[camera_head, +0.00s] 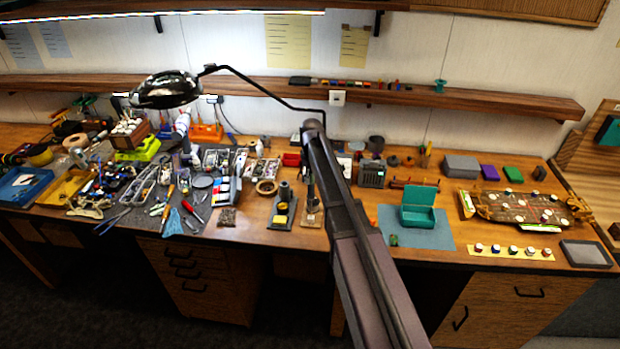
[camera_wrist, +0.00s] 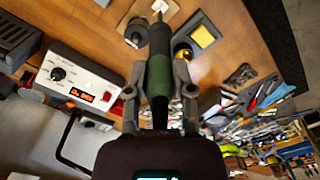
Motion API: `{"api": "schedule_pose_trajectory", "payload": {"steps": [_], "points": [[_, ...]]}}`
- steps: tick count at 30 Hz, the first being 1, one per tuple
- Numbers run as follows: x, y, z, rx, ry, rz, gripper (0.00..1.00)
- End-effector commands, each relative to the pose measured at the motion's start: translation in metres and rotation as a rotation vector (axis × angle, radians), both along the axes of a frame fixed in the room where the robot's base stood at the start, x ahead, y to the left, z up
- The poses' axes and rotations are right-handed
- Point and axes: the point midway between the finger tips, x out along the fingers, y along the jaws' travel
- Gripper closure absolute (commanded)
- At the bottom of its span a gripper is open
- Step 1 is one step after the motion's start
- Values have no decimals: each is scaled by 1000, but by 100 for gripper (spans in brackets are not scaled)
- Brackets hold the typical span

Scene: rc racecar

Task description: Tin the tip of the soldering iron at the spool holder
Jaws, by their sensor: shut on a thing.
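In the wrist view my gripper (camera_wrist: 158,75) is shut on the soldering iron (camera_wrist: 159,72), around its green and black handle. The iron's thin metal end points to the top of the picture, over a small wooden base. A dark round part, seemingly the spool holder (camera_wrist: 136,32), is just left of the iron's front end. I cannot tell whether the tip touches anything there. In the head view the wooden base (camera_head: 311,217) stands on the bench; my arm hides the gripper and most of the iron.
The iron stand (camera_head: 283,207) with a yellow sponge (camera_wrist: 202,36) is close beside the base. A soldering station (camera_wrist: 78,82) with a lit display is left in the wrist view. Crowded tools lie to the left; a teal box (camera_head: 418,214) sits on a mat to the right.

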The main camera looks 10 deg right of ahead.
Motion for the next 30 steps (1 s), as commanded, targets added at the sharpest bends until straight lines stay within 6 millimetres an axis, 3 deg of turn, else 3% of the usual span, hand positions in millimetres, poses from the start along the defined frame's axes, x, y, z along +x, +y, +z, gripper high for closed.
{"api": "schedule_pose_trajectory", "payload": {"steps": [30], "points": [[0,2,-6,0,0,2,100]]}}
